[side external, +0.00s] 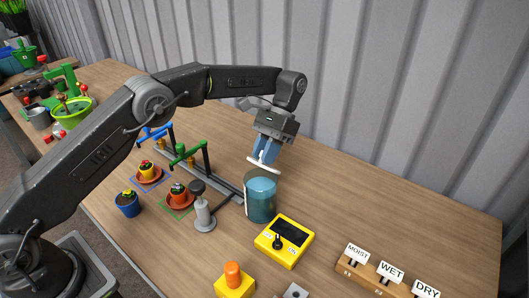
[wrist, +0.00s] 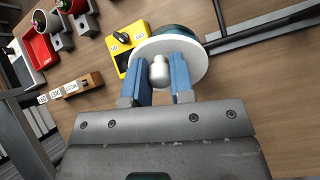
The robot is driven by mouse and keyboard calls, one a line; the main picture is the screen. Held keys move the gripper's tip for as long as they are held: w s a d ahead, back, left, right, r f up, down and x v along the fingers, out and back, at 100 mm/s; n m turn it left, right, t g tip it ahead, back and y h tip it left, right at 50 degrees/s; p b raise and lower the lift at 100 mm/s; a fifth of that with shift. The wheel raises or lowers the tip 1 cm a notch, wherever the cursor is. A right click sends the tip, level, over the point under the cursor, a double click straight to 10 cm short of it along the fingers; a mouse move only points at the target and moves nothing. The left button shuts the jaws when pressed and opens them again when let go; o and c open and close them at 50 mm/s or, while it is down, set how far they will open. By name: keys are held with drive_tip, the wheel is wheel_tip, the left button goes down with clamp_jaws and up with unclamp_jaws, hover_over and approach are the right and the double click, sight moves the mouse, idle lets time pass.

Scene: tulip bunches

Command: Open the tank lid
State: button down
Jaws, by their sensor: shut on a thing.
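The tank (side external: 261,200) is a teal, see-through cylinder standing on the wooden bench in the side view. Its round white lid (side external: 258,166) is tilted and raised just above the tank's rim. My gripper (side external: 266,153) has its blue fingers shut on the lid's knob. In the wrist view the pale rounded knob (wrist: 159,72) sits between my two fingers, with the white lid (wrist: 196,52) behind it. A dark teal part of the tank (wrist: 174,30) shows past the lid's edge. The rest of the tank's opening is hidden by the lid.
A yellow meter (side external: 283,241) lies in front of the tank. A grey post with a dark knob (side external: 204,214) and a rail with blue and green taps (side external: 188,152) stand left of it. Signs (side external: 390,272) stand at front right. The bench right of the tank is clear.

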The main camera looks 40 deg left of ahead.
drive_tip(key=c, duration=1)
unclamp_jaws()
drive_tip(key=shift+s, duration=0.1)
